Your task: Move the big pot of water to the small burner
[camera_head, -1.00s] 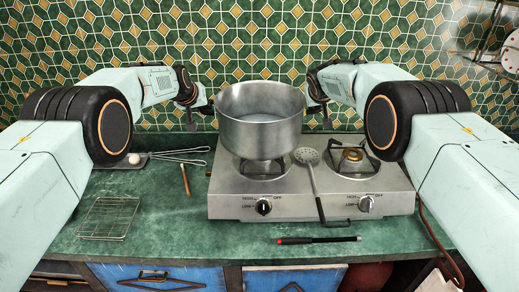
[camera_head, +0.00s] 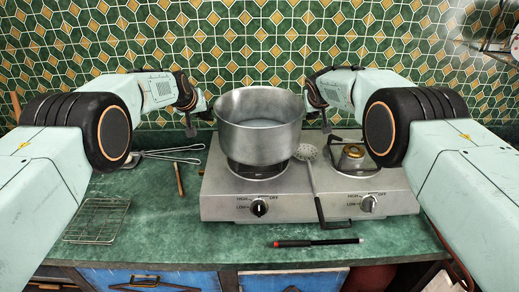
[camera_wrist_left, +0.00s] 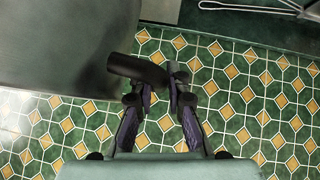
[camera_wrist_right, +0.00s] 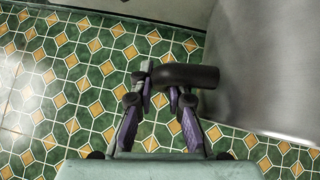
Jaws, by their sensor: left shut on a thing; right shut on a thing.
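The big steel pot (camera_head: 258,140) is upright over the left burner (camera_head: 256,170), with pale water (camera_head: 260,123) inside. A clear gap under its base cannot be made out. My left gripper (camera_head: 200,110) is shut on the pot's left dark handle, which shows in the left wrist view (camera_wrist_left: 135,68). My right gripper (camera_head: 312,106) is shut on the right handle, seen in the right wrist view (camera_wrist_right: 195,75). The small burner (camera_head: 352,153), with a brass cap and dark grate, is bare on the right of the hotplate (camera_head: 285,208).
A skimmer (camera_head: 308,153) lies across the hotplate between the burners, its handle hanging over the front. A black and red stick (camera_head: 318,242) lies in front. A wire rack (camera_head: 98,220), a brown stick (camera_head: 179,178) and a wire-handled utensil (camera_head: 172,152) are at left.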

